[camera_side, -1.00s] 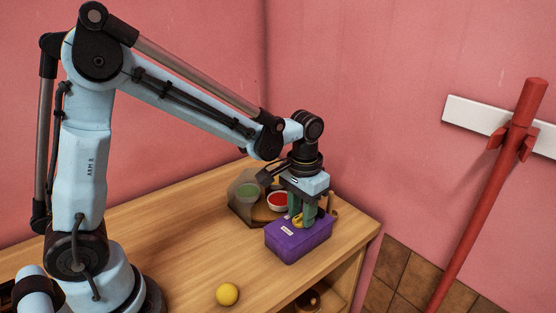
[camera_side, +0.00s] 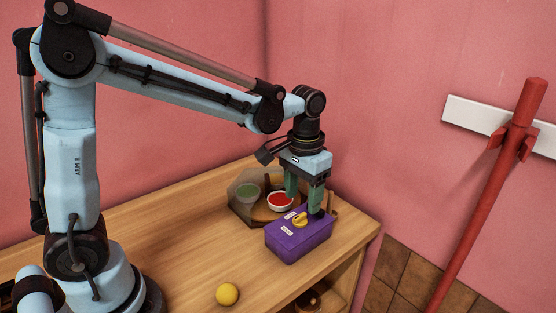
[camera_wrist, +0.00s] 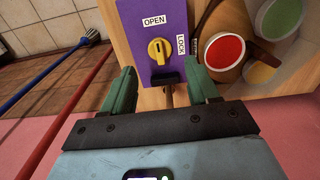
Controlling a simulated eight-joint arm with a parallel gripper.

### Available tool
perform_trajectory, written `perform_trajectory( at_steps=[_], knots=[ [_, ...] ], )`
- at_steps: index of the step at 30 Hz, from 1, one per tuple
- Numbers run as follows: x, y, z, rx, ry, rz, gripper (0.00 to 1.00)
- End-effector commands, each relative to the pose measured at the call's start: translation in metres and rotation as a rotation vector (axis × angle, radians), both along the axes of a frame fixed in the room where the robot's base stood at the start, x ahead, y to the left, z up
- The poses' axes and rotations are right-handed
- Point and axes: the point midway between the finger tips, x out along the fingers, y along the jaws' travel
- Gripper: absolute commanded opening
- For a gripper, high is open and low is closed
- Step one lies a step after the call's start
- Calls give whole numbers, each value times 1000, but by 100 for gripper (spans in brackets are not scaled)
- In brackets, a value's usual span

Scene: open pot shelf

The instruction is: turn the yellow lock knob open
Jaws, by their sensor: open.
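The yellow lock knob (camera_side: 300,219) sits on top of the purple box (camera_side: 303,240) on the wooden shelf top. In the wrist view the knob (camera_wrist: 158,51) has its grip bar roughly in line with the OPEN label (camera_wrist: 154,21) above it. The LOCK label (camera_wrist: 181,45) is to its right. My gripper (camera_side: 303,206) is open and empty, raised above the box on its far side. In the wrist view its two green fingers (camera_wrist: 161,75) stand wide apart, below the knob and clear of it.
A red-filled bowl (camera_side: 281,201) and a green-filled bowl (camera_side: 248,193) stand behind the box. A yellow ball (camera_side: 227,294) lies in front on the wooden top. A red pole (camera_side: 490,190) leans at the right. The wood between the ball and box is clear.

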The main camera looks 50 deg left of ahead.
Motion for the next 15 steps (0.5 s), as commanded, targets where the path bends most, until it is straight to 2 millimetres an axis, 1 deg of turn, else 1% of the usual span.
perform_trajectory(
  at_steps=[1,3,9,15],
  knots=[
    [0,0,10,0,0,0,60],
    [0,0,22,0,0,0,60],
    [-1,0,53,0,0,0,60],
    [0,0,71,0,0,0,60]
  ],
)
